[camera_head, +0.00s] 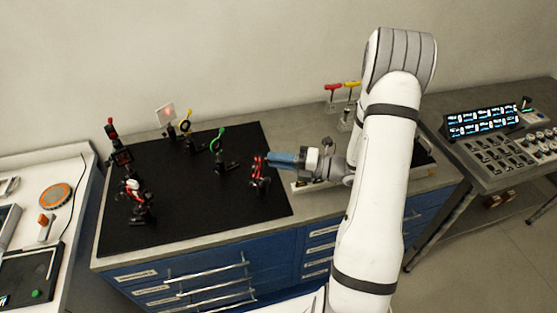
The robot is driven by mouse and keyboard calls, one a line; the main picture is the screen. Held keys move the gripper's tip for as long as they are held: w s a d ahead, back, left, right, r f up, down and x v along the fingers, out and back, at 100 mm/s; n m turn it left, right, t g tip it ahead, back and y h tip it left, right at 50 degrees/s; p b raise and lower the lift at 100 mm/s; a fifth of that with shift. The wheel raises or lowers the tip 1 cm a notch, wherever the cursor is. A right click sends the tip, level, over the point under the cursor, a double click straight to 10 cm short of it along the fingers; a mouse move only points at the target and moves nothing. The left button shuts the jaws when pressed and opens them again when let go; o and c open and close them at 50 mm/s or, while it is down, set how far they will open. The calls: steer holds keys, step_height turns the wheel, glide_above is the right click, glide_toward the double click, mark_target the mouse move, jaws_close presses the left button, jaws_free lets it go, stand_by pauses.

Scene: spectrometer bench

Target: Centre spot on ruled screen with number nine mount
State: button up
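A small pale screen (165,115) with a reddish spot (168,111) on it stands at the back of the black breadboard (190,235). The spot sits near the middle of the screen; its rulings are too small to read. A red-ringed mount (259,172) stands upright at the right side of the board. My gripper (272,160) reaches in from the right, with its blue fingers pointing left, at the red-ringed mount's upper part. I cannot tell whether the fingers touch it or are open. No mount numbers are legible, so I cannot tell which is number nine.
A green-ringed mount (220,163), a yellow-ringed mount (187,124) and dark mounts (133,190) at the left stand on the board. Red and yellow-handled tools (342,88) stand in a holder at the back right. The board's front middle is clear.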

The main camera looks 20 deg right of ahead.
steer(key=shift+o, duration=1)
steer(key=b+v, duration=0.2)
steer(key=v, duration=0.5)
steer(key=shift+s+d, duration=0.15)
steer(key=shift+d, duration=0.25)
